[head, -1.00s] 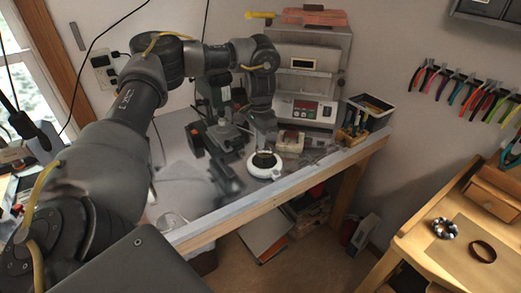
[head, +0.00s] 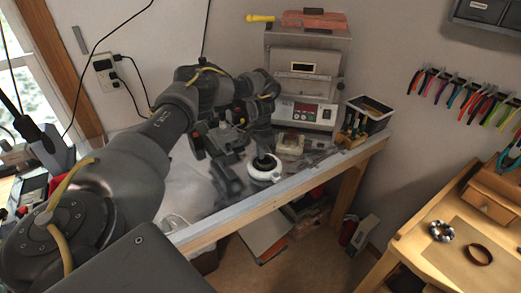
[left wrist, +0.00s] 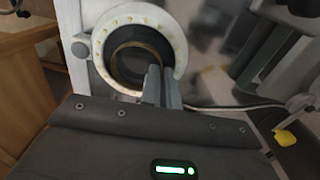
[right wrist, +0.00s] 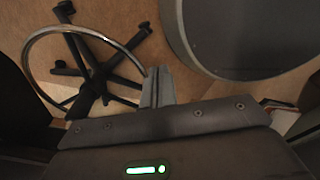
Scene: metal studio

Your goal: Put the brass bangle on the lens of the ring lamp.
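The ring lamp (head: 264,177) stands on the workbench near its front edge, a white ring around a dark lens. In the left wrist view the lamp's white ring (left wrist: 103,50) shows its small lights, with the dark lens (left wrist: 130,68) inside. The thin brownish brass bangle (left wrist: 138,45) shows within the white ring, over the lens. My left gripper (left wrist: 161,75) is shut on the bangle's near right rim. I cannot tell whether the bangle touches the lens. My right gripper (right wrist: 158,75) is shut and empty.
A kiln (head: 305,88) and a tool tray (head: 370,112) stand behind the lamp. The right bench (head: 410,245) holds a silvery ring (head: 442,231) and a brown ring (head: 479,254). A stool with a round seat (right wrist: 245,40) and metal foot ring (right wrist: 30,45) is below my right gripper.

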